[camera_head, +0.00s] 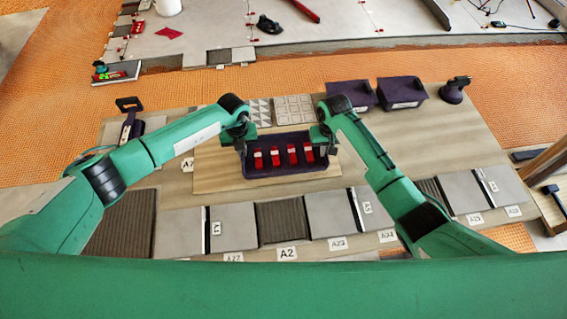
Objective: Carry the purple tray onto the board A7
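The dark purple tray (290,173) is in the middle of the head view, with several red-and-white pieces (292,154) standing in a row inside. It lies on or just above the light wooden board (213,178); I cannot tell if it touches. A label reading A7 (187,163) is at the board's left edge, partly hidden by my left arm. My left gripper (241,145) is at the tray's left end and my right gripper (325,144) at its right end. Their fingers are too small and dark to show whether they grip the rim.
Two dark purple bins (402,92) and a dark suction-cup-like tool (455,90) stand at the back right. Patterned tiles (293,108) lie behind the tray. Grey tiles (233,226) and a ribbed dark tile (280,222) with labels line the front.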

